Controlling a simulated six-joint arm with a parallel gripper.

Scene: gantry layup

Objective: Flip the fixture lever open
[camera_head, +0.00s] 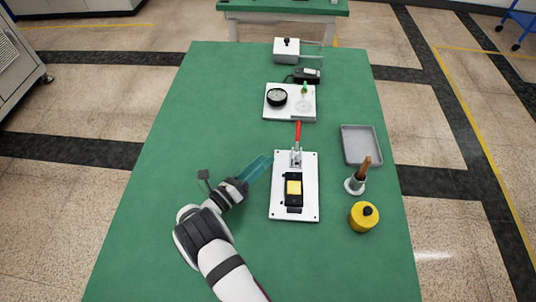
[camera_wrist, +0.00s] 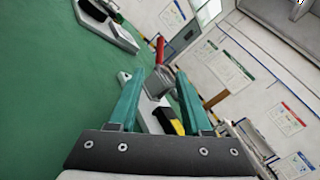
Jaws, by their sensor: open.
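The fixture (camera_head: 310,200) is a white plate in the middle of the green table, with a black and yellow block (camera_head: 294,188) on it. Its lever (camera_head: 298,131) has a red handle and points away toward the back from a metal clamp (camera_head: 296,157) at the plate's far end. My gripper (camera_head: 262,164) has teal fingers and is left of the clamp, apart from it. In the wrist view the open fingers (camera_wrist: 155,95) have the clamp and red handle (camera_wrist: 160,48) showing between and beyond them. The gripper holds nothing.
A white plate (camera_head: 270,112) with a black dial is behind the lever. A grey tray (camera_head: 362,146), a brush in a holder (camera_head: 356,184) and a yellow container (camera_head: 364,217) stand at right. A white box (camera_head: 287,50) is at the back. The table's left side is clear.

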